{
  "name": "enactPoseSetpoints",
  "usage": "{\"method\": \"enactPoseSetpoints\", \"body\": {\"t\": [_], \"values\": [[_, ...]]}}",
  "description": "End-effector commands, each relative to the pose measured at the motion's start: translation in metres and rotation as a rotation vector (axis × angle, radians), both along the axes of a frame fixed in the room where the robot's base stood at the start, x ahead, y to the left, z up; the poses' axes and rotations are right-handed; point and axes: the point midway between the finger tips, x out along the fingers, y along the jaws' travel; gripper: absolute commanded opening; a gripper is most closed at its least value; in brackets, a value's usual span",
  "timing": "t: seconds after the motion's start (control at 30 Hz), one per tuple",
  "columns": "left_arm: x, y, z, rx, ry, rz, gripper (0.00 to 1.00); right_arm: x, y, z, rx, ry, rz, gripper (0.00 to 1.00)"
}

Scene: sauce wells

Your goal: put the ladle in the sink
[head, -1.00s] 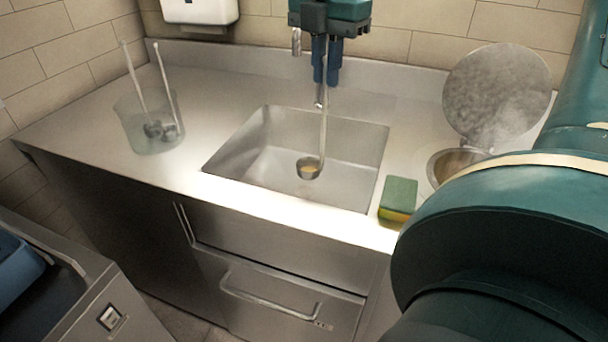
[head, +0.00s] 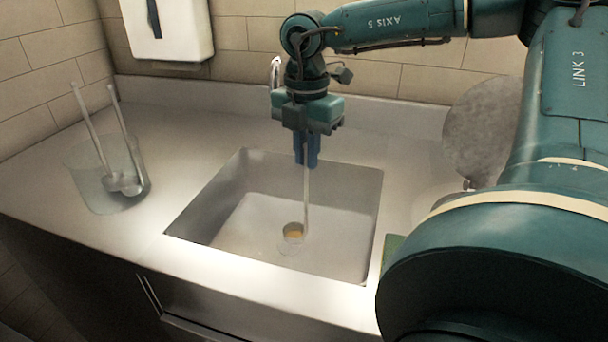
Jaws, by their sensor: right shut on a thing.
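My right gripper (head: 306,163) is shut on the upper end of the ladle's thin handle (head: 306,195). The ladle hangs almost upright, with its small bowl (head: 292,232) at the bottom, and something yellow-brown shows in the bowl. The bowl appears within the opening of the steel sink (head: 225,205). I cannot tell whether it touches the sink floor. My left gripper is not in view.
A clear container (head: 90,190) with two other ladles stands on the counter left of the sink. A faucet (head: 275,70) is behind the gripper. A round metal lid (head: 475,125) and a mostly hidden green sponge (head: 389,247) are at the right.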

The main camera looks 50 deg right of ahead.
Motion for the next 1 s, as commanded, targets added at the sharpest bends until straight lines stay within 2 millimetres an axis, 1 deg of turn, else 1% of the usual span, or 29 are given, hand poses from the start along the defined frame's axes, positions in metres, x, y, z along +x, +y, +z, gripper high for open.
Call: {"method": "enactPoseSetpoints", "body": {"t": [0.17, 0.33, 0.6, 0.73, 0.9, 1.0], "values": [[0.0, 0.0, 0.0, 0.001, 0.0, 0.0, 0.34, 0.0, 0.0, -0.015, 0.002, 0.001, 0.001, 0.0], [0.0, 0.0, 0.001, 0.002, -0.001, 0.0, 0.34, -0.001, 0.0, -0.039, 0.0, 0.003, 0.001, 0.0], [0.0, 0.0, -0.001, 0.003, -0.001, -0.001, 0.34, 0.0, 0.0, -0.041, -0.001, -0.001, 0.0, 0.0], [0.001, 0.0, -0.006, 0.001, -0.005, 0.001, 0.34, 0.0, 0.0, -0.047, -0.001, -0.001, 0.0, 0.0], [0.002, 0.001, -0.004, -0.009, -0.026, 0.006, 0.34, 0.0, 0.0, -0.052, 0.0, 0.0, 0.0, 0.0], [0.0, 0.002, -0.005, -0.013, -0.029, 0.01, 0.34, 0.0, 0.0, -0.054, 0.0, -0.001, 0.0, 0.0]]}}
